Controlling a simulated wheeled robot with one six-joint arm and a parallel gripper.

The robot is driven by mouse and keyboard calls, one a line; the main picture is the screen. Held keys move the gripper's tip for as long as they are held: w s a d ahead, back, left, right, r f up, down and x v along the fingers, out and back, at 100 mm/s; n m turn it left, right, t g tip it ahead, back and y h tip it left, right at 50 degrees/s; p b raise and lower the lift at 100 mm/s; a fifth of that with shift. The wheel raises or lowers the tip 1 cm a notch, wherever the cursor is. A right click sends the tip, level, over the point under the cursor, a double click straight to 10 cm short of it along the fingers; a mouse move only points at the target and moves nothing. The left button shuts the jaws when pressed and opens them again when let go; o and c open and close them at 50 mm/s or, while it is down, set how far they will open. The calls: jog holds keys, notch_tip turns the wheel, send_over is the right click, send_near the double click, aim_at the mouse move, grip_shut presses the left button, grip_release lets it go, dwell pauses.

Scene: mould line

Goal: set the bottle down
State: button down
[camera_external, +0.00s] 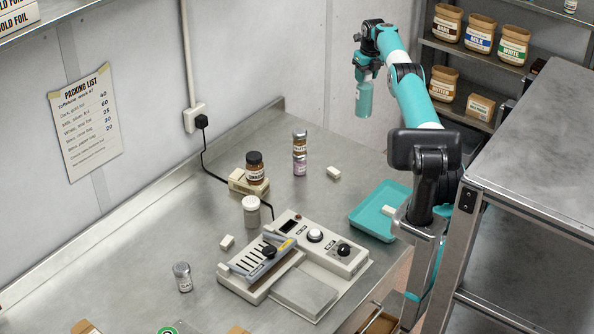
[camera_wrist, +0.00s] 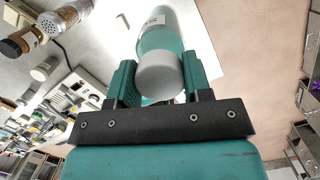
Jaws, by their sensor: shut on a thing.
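The bottle (camera_external: 364,98) is teal with a pale label and hangs upright in the air, above the far right end of the steel bench (camera_external: 190,240). My gripper (camera_external: 366,68) is shut around its upper part. In the wrist view the bottle (camera_wrist: 163,40) has a grey cap (camera_wrist: 160,76) and sits between the two teal fingers of my gripper (camera_wrist: 154,82). The bottle's base is well clear of any surface. Much of its body beyond the cap is foreshortened in the wrist view.
A teal tray (camera_external: 368,228) lies at the bench's right edge. The back right corner has bare metal.

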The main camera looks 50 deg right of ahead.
aim_at(364, 107)
notch_tip(364, 107, down, 13)
jog(key=b, duration=0.7)
jog(key=shift+f+p, duration=0.7)
jog(key=shift+f, duration=1.95)
jog(key=shift+f, duration=0.15)
jog(key=c, duration=0.5)
grip_release()
jog(key=shift+c, duration=0.2)
